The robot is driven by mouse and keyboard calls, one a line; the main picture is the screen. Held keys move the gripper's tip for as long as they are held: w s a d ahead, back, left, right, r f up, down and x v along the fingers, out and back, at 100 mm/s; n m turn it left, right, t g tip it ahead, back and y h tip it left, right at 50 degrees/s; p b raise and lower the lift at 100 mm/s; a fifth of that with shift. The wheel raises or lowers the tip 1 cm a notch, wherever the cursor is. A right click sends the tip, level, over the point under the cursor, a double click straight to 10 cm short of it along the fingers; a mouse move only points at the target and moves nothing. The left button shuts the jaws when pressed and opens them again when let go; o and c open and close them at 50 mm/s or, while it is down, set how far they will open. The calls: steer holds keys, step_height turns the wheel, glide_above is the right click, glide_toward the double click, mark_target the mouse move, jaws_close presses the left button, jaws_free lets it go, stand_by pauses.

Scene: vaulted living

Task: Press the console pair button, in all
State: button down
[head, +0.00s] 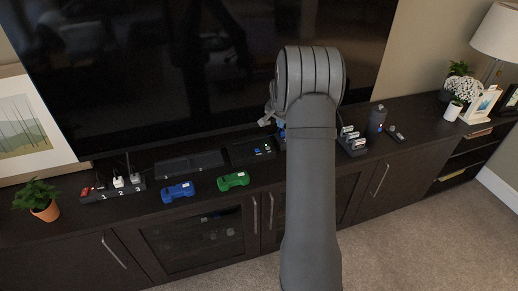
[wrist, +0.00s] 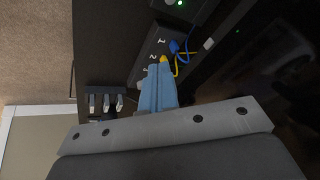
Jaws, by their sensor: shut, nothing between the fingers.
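A dark box (head: 252,151) with small blue and green lights, which looks like the console, sits on the cabinet just left of my arm in the head view. In the wrist view a dark device (wrist: 199,9) with a green light and part of a pale round spot is cut off by the top edge; it may be the same console. I cannot make out a pair button for certain. My gripper (wrist: 161,70) is shut and empty, over a numbered box and apart from the green light. In the head view my arm mostly hides the gripper.
The numbered box (wrist: 145,57) has blue and yellow cables beside my fingertips. A dock (head: 352,143) with several upright pieces and a dark cylinder (head: 376,121) stand to the right. Blue (head: 178,191) and green (head: 233,181) toy cars lie left. The television (head: 150,70) rises behind.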

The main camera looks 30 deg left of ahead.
steer(key=a+f+n+t, duration=0.2)
steer(key=a+f+n, duration=0.15)
steer(key=n, duration=0.45)
steer(key=n+t+y, duration=0.1)
steer(key=n+y, duration=0.2)
steer(key=n, duration=0.5)
glide_above(257, 150)
steer(key=s, duration=0.1)
steer(key=f, duration=0.1)
steer(key=shift+d+f, duration=0.2)
steer(key=shift+d, duration=0.1)
steer(key=shift+f, duration=0.15)
steer(key=shift+f, duration=4.25)
steer(key=shift+f, duration=0.1)
steer(key=shift+f, duration=0.35)
